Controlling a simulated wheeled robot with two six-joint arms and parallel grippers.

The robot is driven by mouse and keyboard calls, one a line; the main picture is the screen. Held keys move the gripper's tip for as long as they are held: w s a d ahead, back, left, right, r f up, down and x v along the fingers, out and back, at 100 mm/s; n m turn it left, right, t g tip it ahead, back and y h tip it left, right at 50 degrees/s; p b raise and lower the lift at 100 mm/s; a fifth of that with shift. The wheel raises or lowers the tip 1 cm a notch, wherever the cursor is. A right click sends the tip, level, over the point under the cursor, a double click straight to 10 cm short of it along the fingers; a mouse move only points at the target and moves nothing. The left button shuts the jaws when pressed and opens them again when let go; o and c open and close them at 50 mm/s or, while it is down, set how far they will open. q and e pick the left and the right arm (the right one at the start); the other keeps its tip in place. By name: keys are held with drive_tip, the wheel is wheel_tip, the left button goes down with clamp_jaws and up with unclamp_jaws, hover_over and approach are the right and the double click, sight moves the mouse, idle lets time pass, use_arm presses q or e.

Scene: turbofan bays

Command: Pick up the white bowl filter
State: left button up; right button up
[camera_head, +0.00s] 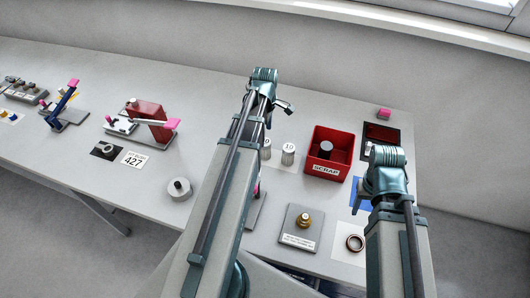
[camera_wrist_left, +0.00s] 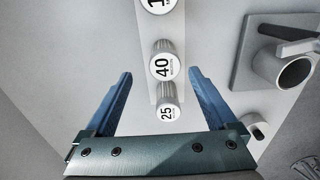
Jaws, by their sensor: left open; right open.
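Pale cylindrical filters with numbered white tops stand in a row. One marked 10 (camera_head: 288,153) shows in the head view, with another partly behind my left arm. In the left wrist view I read 40 (camera_wrist_left: 162,65) and 25 (camera_wrist_left: 167,114), with a third cut off at the top. I cannot tell which is the white bowl filter. My left gripper (camera_wrist_left: 160,74) is open and empty; its fingers stand either side of the row, not touching it. My right gripper (camera_head: 376,192) is at the right, fingers mostly hidden.
A grey plate with a brass part (camera_head: 304,220) and a copper ring (camera_head: 354,242) lie in front. A grey cup (camera_wrist_left: 285,68) stands right of the filters. A grey cylinder (camera_head: 179,189) stands left.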

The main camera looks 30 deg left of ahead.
sight(265, 149)
use_arm(q)
drive_tip(key=f+b, duration=0.5)
drive_tip(key=shift+s+d+f, duration=0.1)
drive_tip(key=shift+s+f, duration=0.05)
drive_tip(key=shift+s, duration=0.15)
use_arm(e)
wheel_tip(265, 149, down, 5)
drive_tip(key=shift+f, duration=0.15)
use_arm(q)
clamp_jaws()
